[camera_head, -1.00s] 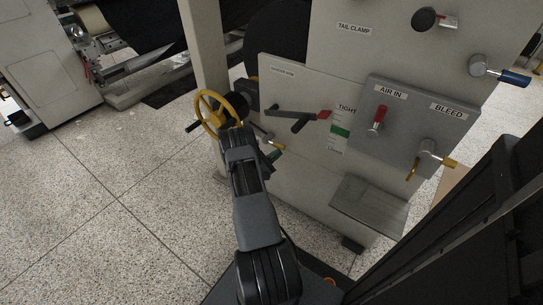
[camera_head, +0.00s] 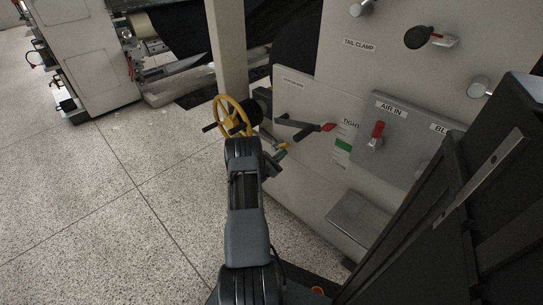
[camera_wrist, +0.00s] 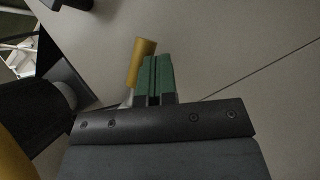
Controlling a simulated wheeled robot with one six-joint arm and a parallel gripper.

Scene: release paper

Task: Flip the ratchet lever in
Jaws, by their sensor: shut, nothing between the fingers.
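A short lever with a yellow grip, which I take to be the ratchet lever (camera_head: 282,146), sticks out low beside the panel, right of the yellow handwheel (camera_head: 222,120). In the wrist view its yellow grip (camera_wrist: 141,60) stands just left of and partly behind my green fingertips; I cannot tell whether they touch it. A grey metal stem shows at the grip's lower end, and the rest of the lever is hidden. My gripper (camera_wrist: 155,80) is shut and empty. In the head view my gripper (camera_head: 274,162) is just below the lever, partly hidden by my arm.
A black lever with a red tip (camera_head: 327,127) sits above, by the TIGHT label. The grey AIR IN box (camera_head: 397,152) and a sloped metal plate (camera_head: 358,220) stand to the right. A dark cylinder (camera_wrist: 35,110) is close at left in the wrist view. Floor at left is clear.

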